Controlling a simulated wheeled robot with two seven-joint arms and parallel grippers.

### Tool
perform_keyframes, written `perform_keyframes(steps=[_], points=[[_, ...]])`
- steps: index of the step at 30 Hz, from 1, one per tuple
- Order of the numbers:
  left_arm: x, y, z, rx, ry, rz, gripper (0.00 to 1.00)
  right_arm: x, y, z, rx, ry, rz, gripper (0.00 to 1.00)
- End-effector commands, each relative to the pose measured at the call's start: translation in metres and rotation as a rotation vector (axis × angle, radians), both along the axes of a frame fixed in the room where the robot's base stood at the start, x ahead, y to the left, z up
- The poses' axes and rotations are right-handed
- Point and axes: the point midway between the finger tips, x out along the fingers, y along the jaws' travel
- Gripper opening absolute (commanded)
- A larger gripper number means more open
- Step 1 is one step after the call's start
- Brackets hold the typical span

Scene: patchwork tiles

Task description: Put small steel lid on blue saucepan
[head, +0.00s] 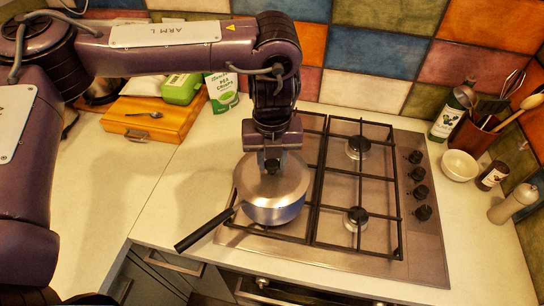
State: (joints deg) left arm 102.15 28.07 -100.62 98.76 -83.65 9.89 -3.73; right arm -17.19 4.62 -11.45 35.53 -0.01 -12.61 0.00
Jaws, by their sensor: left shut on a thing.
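The small steel lid (254,181) is a round, shiny disc in the middle of the head view. My left gripper (272,166) points straight down at its centre and is shut on its knob, which the fingers mostly hide. The saucepan stands at the left front of the hob. The lid covers its opening from this angle; I cannot tell whether it rests on the rim or hangs just above. My right gripper is out of view.
The gas hob (425,255) has black grates and free burners on the right. A wooden box (150,122) with a spoon on it stands at back left. A white bowl (460,165), bottles and a utensil pot (472,138) stand at right. The left counter is clear in front.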

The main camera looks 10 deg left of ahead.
Motion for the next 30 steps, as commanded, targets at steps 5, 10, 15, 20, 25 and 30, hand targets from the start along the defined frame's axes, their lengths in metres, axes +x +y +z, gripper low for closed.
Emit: perform_keyframes(steps=[5,10,15,20,25,30], points=[[0.0003,-0.0001,-0.0009,-0.001,-0.001,0.000,0.00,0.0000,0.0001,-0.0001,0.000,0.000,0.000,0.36],[0.0004,-0.0001,-0.0007,-0.001,-0.001,0.000,0.00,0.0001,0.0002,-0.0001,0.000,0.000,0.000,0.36],[0.0004,-0.0001,-0.0007,-0.001,-0.001,0.000,0.44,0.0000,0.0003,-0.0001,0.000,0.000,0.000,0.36],[0.0003,0.0000,-0.0008,-0.001,-0.001,0.000,0.55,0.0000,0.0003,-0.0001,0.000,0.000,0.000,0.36],[0.0002,0.0001,-0.0011,0.000,-0.001,0.000,0.55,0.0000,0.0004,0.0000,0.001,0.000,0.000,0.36],[0.0002,0.0001,0.0053,0.000,-0.001,0.000,0.55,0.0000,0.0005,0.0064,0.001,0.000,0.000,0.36]])
